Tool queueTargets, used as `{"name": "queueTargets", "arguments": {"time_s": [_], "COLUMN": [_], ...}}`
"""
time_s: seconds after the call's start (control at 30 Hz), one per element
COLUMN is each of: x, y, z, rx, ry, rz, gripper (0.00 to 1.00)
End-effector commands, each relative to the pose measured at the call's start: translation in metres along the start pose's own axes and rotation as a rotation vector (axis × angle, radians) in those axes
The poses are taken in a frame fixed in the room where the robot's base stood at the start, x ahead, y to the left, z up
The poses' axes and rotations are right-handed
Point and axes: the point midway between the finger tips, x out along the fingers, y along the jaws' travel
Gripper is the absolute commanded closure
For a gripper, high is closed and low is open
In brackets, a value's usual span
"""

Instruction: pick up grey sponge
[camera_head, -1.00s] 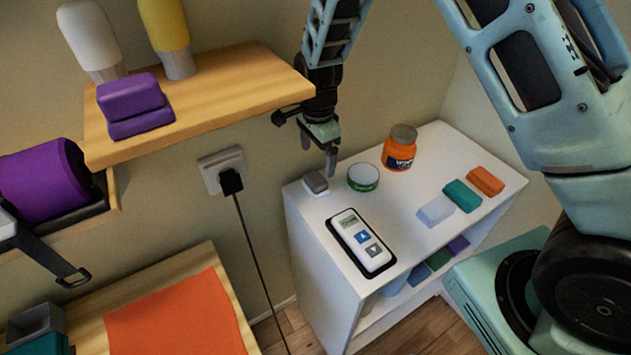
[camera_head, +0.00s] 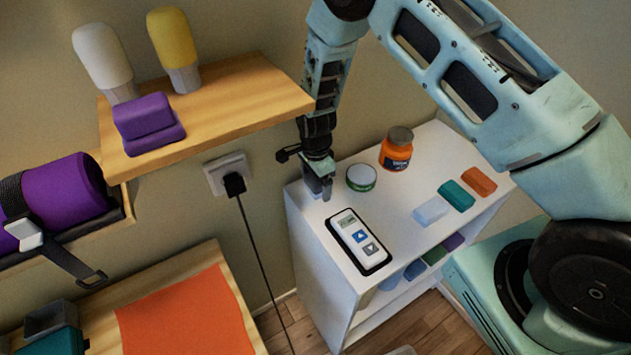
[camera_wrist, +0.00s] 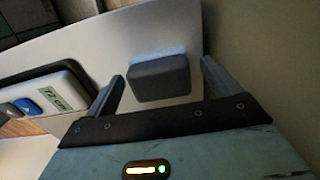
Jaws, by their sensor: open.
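The grey sponge (camera_wrist: 160,80) is a small dark grey block on the white cabinet top, seen in the wrist view between and just ahead of my open fingers. My gripper (camera_wrist: 162,88) is open, with one finger on each side of the sponge and a gap showing to each. In the head view my gripper (camera_head: 320,190) points down at the back left corner of the cabinet top and mostly hides the sponge there.
A white handset (camera_head: 359,240) on a dark base lies close in front of my gripper. A green-sided tin (camera_head: 361,178) and an orange jar (camera_head: 396,150) stand to the right. Pale, teal and orange blocks (camera_head: 455,195) lie farther right. A wooden shelf (camera_head: 230,98) juts out at left.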

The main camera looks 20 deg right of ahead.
Motion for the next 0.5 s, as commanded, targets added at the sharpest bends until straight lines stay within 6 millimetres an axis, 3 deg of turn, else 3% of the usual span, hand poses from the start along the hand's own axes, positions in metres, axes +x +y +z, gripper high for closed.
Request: {"name": "queueTargets", "arguments": {"time_s": [0.17,0.37,0.5], "x": [0.0004,0.0002,0.0001], "y": [-0.0003,-0.0003,-0.0003], "z": [0.0001,0.0000,0.0001], "rx": [0.000,0.000,0.000], "ry": [0.000,0.000,0.000], "rz": [-0.001,-0.001,-0.001], "gripper": [0.11,0.60,0.63]}}
